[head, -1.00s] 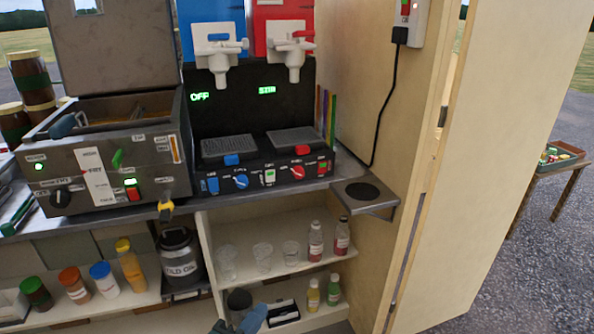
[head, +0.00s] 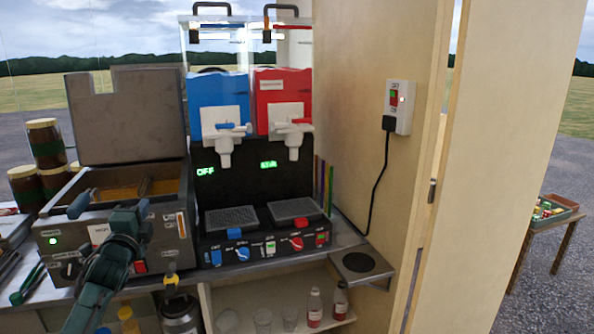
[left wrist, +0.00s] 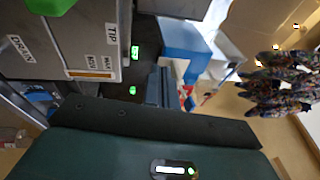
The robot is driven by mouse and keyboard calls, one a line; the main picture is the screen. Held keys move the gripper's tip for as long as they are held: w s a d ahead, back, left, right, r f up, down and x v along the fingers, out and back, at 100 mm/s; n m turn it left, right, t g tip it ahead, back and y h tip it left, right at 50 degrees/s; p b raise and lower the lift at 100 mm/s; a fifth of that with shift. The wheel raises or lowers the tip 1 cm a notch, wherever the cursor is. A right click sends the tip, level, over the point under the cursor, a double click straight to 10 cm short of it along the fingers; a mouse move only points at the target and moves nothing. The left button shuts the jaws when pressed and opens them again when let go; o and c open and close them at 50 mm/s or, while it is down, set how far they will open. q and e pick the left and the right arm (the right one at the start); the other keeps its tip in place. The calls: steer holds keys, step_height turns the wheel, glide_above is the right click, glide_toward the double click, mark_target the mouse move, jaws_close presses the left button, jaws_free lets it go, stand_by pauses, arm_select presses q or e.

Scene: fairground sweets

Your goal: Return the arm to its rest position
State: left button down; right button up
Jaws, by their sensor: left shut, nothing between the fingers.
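My left arm comes in from the lower left in the head view. Its dark green and blue-grey gripper (head: 142,210) is shut and empty, in front of the fryer's front panel. It hides part of the fryer's labels and controls. In the left wrist view, my dark green wrist housing fills the bottom, and the grey fryer side with DRAIN and TIP labels (left wrist: 75,40) is close by at upper left. My right gripper is not in view.
The metal fryer (head: 185,240) stands with its lid up. Beside it is the slush machine (head: 225,185) with blue and red tanks. Cups and bottles (head: 314,308) stand on the shelf below. A tan wall panel (head: 370,60) bounds the right.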

arm_select(q)
steer(key=s+d+f+n+g+h, duration=0.1)
steer(key=s+d+f+n+g, duration=0.1)
steer(key=s+d+f+n, duration=0.5)
steer(key=s+d+f+n+g+h, duration=0.15)
steer(key=s+f, duration=0.35)
steer(key=f, duration=0.6)
steer(key=s+d+f+n+g+h, duration=0.1)
steer(key=s+d+f+n+g, duration=0.25)
steer(key=s+f+n, duration=0.35)
steer(key=s+d+f, duration=0.2)
steer(key=s+d, duration=0.1)
steer(key=s, duration=0.4)
steer(key=s+d+f+g+h, duration=0.1)
steer(key=s+d+f, duration=0.1)
steer(key=s, duration=0.4)
steer(key=s+d+f+g, duration=0.1)
steer(key=s+d+f, duration=0.1)
steer(key=s+d, duration=0.2)
steer(key=s+m, duration=0.1)
steer(key=s, duration=0.2)
steer(key=shift+s+d+f+h, duration=0.2)
steer(key=shift+s+f+h, duration=0.15)
steer(key=shift+f, duration=0.05)
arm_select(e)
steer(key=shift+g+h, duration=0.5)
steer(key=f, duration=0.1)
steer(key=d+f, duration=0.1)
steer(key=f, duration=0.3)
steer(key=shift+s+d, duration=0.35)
